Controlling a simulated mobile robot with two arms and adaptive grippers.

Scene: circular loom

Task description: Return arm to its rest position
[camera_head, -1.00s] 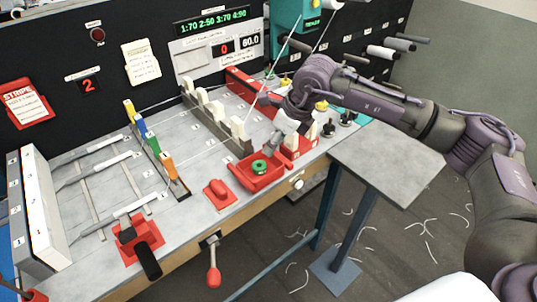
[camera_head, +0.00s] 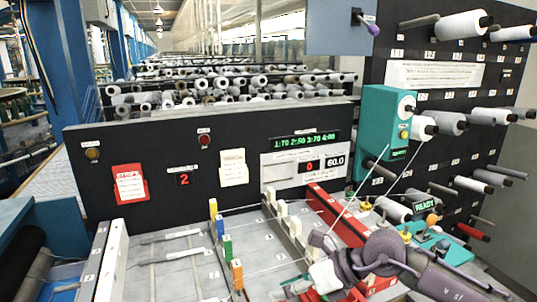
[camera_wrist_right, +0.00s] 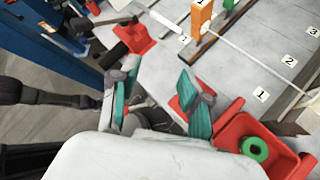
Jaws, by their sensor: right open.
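My right arm (camera_head: 380,250) comes in from the lower right in the head view, with purple-grey joints, bent over the loom table. In the right wrist view my right gripper (camera_wrist_right: 163,108) shows two teal-padded fingers spread apart, with nothing between the pads. The fingers are above the table's front edge, left of a red tray (camera_wrist_right: 285,163) that has a green ring (camera_wrist_right: 255,149) in it. My left gripper does not show in the head view.
Coloured blocks (camera_head: 227,249) and white posts (camera_head: 282,208) stand on the table. A black panel (camera_head: 120,150) with displays rises behind. A teal unit (camera_head: 378,130) and several spools (camera_head: 461,25) are at the right. A red bracket (camera_wrist_right: 137,38) sits near the table's edge.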

